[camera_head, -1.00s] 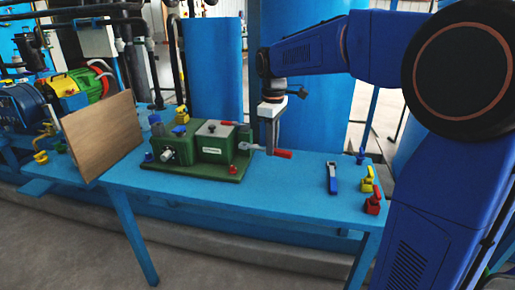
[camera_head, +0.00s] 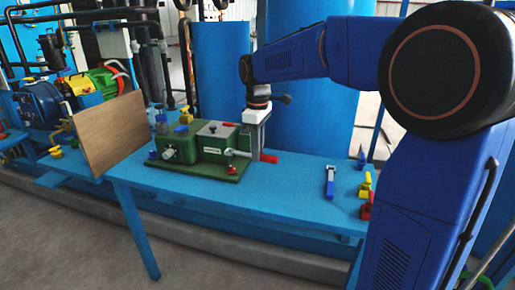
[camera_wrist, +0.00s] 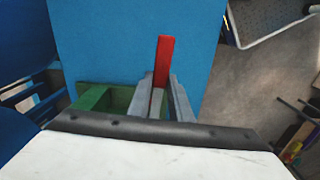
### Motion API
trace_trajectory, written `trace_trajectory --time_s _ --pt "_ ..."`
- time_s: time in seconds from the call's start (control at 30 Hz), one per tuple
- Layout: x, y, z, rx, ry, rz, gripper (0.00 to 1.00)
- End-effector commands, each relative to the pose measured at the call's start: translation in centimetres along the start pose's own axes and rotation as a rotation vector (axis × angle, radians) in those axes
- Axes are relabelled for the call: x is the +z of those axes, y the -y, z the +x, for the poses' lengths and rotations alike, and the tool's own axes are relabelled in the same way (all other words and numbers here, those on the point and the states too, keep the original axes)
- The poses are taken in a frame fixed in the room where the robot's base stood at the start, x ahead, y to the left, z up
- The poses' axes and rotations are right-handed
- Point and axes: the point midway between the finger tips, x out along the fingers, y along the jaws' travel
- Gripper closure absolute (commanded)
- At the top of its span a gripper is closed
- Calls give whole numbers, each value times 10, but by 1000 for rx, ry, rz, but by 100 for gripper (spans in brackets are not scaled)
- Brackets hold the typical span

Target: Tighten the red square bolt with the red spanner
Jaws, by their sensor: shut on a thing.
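The red spanner, with a red handle (camera_head: 268,158) and grey head (camera_head: 238,153), is held roughly level at the right end of the green machine (camera_head: 215,145). My gripper (camera_head: 254,155) is shut on it. In the wrist view the red handle (camera_wrist: 163,62) sticks out beyond my gripper's fingers (camera_wrist: 162,95); the spanner's head is hidden there. A red bolt (camera_head: 232,170) stands on the near right corner of the machine's green base plate (camera_head: 205,174). The spanner's head appears above and beside this bolt; I cannot tell whether they touch.
A blue spanner (camera_head: 330,182) lies on the blue table (camera_head: 285,190). Yellow (camera_head: 365,188) and red (camera_head: 366,207) fittings stand at its right end. A brown board (camera_head: 110,135) leans at the left. The table between machine and blue spanner is clear.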

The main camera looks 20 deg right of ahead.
Motion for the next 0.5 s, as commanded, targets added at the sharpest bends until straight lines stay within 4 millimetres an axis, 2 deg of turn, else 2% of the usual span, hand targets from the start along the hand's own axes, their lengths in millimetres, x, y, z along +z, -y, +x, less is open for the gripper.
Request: trace_trajectory --time_s 0.5 --pt "0 0 40 -1 1 0 100"
